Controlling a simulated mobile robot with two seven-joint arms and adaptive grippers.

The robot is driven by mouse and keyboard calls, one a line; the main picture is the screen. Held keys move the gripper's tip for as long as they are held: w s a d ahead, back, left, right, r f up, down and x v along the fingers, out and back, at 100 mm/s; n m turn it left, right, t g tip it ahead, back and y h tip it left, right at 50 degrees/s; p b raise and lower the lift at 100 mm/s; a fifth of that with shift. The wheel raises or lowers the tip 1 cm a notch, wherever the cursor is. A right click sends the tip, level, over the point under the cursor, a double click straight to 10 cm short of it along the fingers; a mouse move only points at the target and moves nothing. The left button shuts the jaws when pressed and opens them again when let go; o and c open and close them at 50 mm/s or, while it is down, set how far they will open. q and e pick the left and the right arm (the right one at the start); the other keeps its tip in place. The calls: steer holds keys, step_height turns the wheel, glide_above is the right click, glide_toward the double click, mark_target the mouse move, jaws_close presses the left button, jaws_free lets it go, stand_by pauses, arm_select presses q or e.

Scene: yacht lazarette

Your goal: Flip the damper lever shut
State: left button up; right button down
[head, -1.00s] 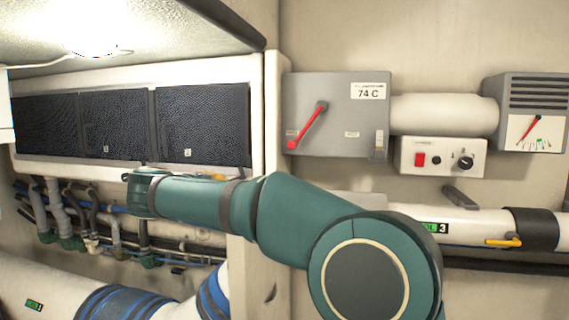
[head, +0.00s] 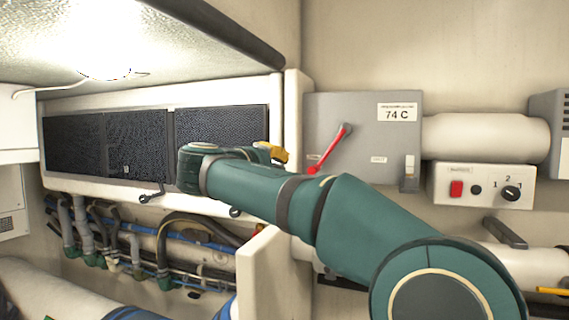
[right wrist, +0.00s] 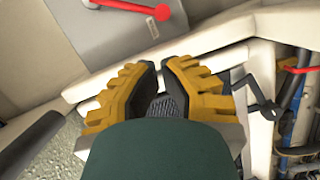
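A red-handled lever (head: 330,148) sits on a grey wall box marked 74 C (head: 385,140), its handle slanting down to the left. Its red end also shows at the top of the right wrist view (right wrist: 135,8). Small black levers (head: 152,194) sit below the dark grilles; one shows in the right wrist view (right wrist: 258,95). No readable label shows which lever is the damper's. My right gripper (head: 272,152) is left of the red handle, partly hidden by its own arm. In the right wrist view its fingers (right wrist: 160,68) stand apart, with nothing between them. My left gripper is out of view.
A control panel (head: 483,187) with a red switch and dial is right of the box, under a white cylinder (head: 485,137). Hoses and pipes (head: 170,245) run below the grilles (head: 220,138). A low overhead panel (head: 190,35) hangs at upper left.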

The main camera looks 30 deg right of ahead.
mark_target(329, 148)
steer(key=p+x, duration=0.1)
steer(key=x, duration=0.7)
steer(key=shift+w+d+f, duration=0.1)
steer(key=shift+w+d, duration=0.1)
steer(key=shift+d, duration=0.1)
steer(key=shift+s+f, duration=0.1)
steer(key=shift+f, duration=0.05)
steer(key=shift+s+d+f+n, duration=0.1)
steer(key=shift+d+f+n, duration=0.1)
steer(key=shift+n, duration=0.2)
steer(key=shift+s+f+b, duration=0.15)
steer(key=shift+f+b, duration=0.05)
steer(key=shift+b, duration=0.15)
